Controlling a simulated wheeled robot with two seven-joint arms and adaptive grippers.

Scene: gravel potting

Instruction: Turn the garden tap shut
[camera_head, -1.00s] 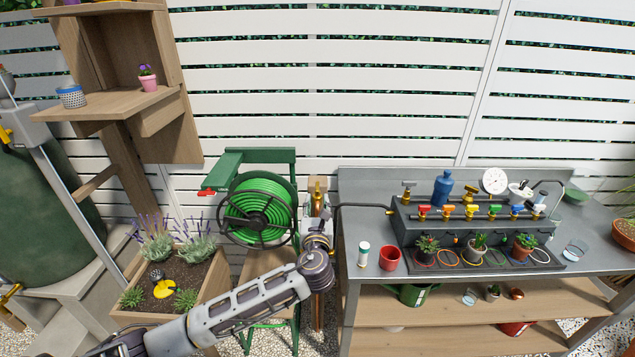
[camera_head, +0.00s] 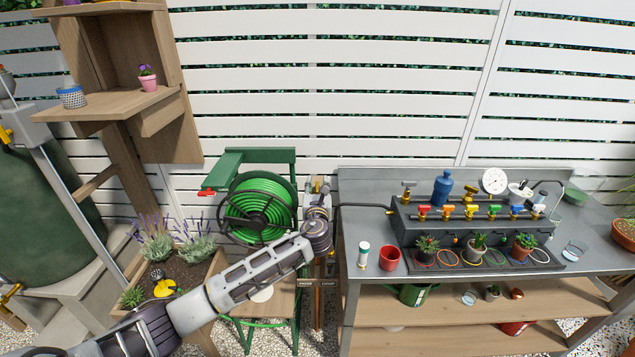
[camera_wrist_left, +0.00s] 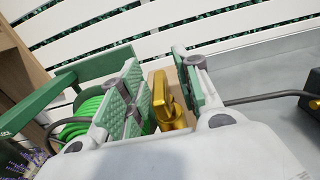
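The brass garden tap (camera_wrist_left: 168,104) sits on a wooden post (camera_wrist_left: 158,68) and shows in the left wrist view. In the head view only a small part of the tap (camera_head: 316,186) shows, and my left gripper and wrist hide the rest. My left gripper (camera_wrist_left: 162,92) is open, with its green-padded fingers on either side of the tap. A gap shows between the tap and the right-hand finger; I cannot tell whether the left-hand finger touches it. My right gripper is in neither view.
A green hose reel (camera_head: 257,208) stands just left of the post. A grey workbench (camera_head: 345,230) stands just right, with a dark pipe (camera_head: 362,206) running to its valve manifold (camera_head: 465,222). A red cup (camera_head: 389,258) and white canister (camera_head: 363,255) stand near the bench's left end.

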